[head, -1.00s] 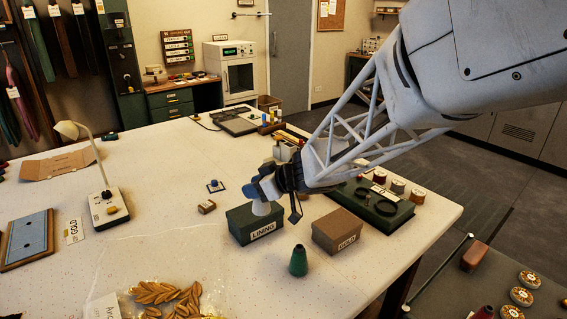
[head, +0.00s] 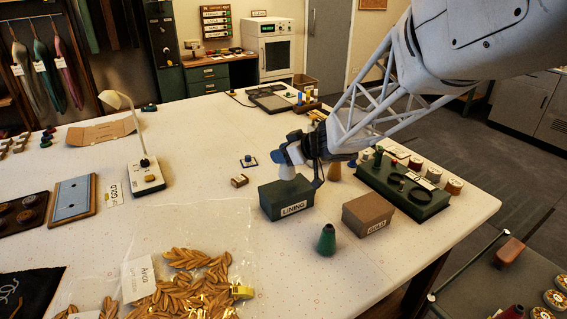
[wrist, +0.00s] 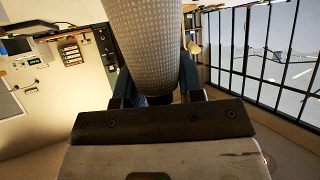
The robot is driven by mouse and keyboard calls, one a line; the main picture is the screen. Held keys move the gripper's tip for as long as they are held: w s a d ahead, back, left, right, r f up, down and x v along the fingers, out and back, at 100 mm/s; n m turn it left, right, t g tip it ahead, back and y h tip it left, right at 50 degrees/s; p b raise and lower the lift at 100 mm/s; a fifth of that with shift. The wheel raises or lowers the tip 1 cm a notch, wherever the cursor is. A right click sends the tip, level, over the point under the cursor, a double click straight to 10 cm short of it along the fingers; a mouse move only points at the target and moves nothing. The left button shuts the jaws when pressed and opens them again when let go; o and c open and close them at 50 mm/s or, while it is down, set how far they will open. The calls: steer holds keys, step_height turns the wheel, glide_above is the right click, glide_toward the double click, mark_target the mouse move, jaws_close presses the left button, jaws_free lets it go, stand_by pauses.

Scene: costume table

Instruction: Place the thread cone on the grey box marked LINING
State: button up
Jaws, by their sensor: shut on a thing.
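A pale thread cone (head: 286,173) is held in my gripper (head: 291,156) over the dark grey-green box marked LINING (head: 272,206). The cone's wide end is down, at the box top; I cannot tell whether it touches. In the wrist view the cone (wrist: 147,40) fills the space between the fingers of my gripper (wrist: 158,92), which is shut on it. The box's label faces the front. The gripper hides part of the cone's upper end.
A brown box marked GOLD (head: 368,214) stands to the right. A green cone (head: 326,240) stands in front, between the boxes. A tan cone (head: 335,171) and a green rack of spools (head: 405,204) are behind right. A bag of gold leaves (head: 190,275) lies front left.

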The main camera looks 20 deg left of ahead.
steer(key=shift+f, duration=1.7)
steer(key=shift+f, duration=0.15)
steer(key=o, duration=0.9)
steer(key=shift+o, duration=0.2)
steer(key=shift+d+r, duration=0.2)
steer(key=shift+r, duration=0.05)
steer(key=v, duration=1.1)
steer(key=shift+s+d, duration=0.15)
steer(key=shift+d, duration=0.15)
steer(key=shift+r, duration=0.15)
